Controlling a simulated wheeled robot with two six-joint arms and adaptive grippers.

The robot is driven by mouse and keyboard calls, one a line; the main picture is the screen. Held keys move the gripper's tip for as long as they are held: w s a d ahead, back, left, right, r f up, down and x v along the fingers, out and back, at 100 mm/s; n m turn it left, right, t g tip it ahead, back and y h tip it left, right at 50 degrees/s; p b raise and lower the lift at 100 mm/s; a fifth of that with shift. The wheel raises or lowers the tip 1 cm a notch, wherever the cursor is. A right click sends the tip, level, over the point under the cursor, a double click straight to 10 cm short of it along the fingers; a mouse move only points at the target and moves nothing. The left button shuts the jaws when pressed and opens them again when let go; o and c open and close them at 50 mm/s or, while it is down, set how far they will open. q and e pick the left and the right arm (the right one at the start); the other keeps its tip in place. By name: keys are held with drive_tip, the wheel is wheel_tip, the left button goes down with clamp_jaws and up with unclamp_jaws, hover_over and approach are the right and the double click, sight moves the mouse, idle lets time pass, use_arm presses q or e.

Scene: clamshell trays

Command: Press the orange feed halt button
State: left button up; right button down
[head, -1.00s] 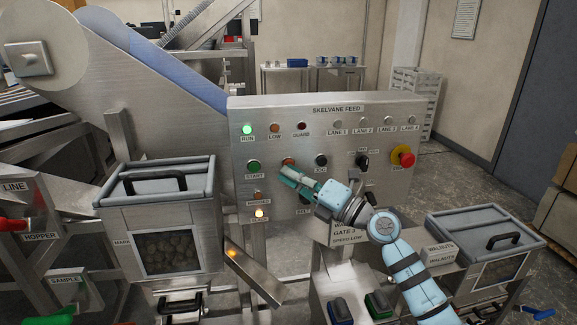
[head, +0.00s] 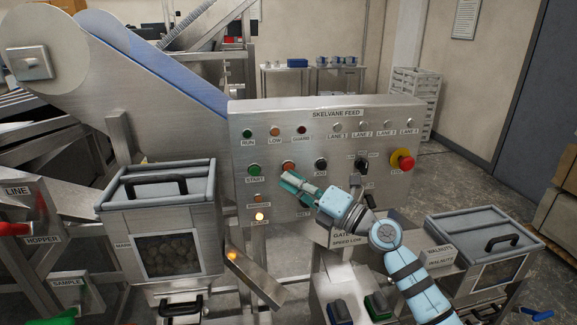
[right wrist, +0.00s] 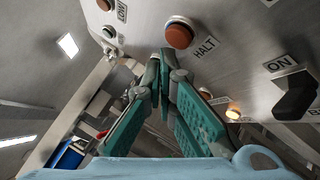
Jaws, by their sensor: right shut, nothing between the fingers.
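The orange feed halt button (head: 288,166) is on the upright steel panel (head: 330,220), between the green start button (head: 254,170) and the black jog button (head: 320,165). In the right wrist view the orange button (right wrist: 179,35) has a HALT label beside it. My right gripper (head: 285,177) is shut and empty, its fingertips just below the button in the head view. In the right wrist view the fingertips (right wrist: 163,56) are close to the button, with a small gap showing. The RUN lamp (head: 248,131) is dark. My left gripper is not in view.
A red stop knob (head: 402,161) and a black selector switch (head: 362,163) are on the panel's right side. A lidded bin (head: 212,240) stands at the left and another (head: 440,226) at the lower right. A chute (head: 255,278) slopes below the panel.

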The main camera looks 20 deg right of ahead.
drive_tip(key=shift+s, duration=0.15)
drive_tip(key=s+p, duration=0.1)
drive_tip(key=s, duration=0.1)
drive_tip(key=s+a+p, duration=0.1)
drive_tip(key=s, duration=0.1)
drive_tip(key=shift+s+a, duration=0.15)
drive_tip(key=shift+s, duration=0.25)
idle(0.3)
idle(0.4)
